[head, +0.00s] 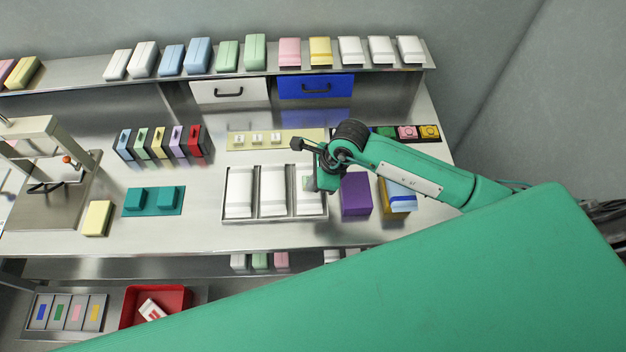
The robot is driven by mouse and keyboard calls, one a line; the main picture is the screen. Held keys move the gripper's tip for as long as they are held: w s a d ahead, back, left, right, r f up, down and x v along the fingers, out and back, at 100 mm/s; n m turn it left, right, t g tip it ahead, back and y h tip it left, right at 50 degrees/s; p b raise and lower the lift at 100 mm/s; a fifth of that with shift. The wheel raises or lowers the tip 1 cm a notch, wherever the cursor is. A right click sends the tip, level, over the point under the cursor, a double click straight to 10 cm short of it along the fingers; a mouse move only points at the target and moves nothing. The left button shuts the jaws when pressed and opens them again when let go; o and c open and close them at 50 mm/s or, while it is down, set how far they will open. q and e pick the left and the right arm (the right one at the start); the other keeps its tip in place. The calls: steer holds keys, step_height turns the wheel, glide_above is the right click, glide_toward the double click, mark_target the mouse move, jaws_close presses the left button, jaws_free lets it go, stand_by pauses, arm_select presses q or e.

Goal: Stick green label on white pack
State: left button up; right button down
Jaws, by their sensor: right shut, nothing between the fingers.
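Three white packs lie side by side in a metal tray (272,219): the left pack (239,192), the middle pack (272,192) and the right pack (307,202). My right gripper (326,186) is shut and empty, pointing down over the right edge of the right pack. Part of that pack is hidden by it. A small pale green patch (307,183), perhaps a green label, shows on the right pack beside the gripper. I cannot tell whether the gripper touches the pack. My left gripper is not in view.
A purple box (355,194) and an orange box with a blue-and-white pack (402,194) stand right of the tray. Coloured blocks, including green (386,132), sit behind my right arm. A teal fixture (153,200) lies left. The counter between fixture and tray is clear.

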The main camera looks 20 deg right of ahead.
steer(key=shift+s+f+b, duration=0.1)
steer(key=shift+f+b, duration=0.45)
steer(key=shift+b, duration=0.05)
stand_by(2.0)
steer(key=c, duration=1.7)
jaws_free()
steer(key=b+v, duration=0.3)
steer(key=v, duration=1.1)
steer(key=shift+r, duration=0.1)
steer(key=shift+a, duration=0.15)
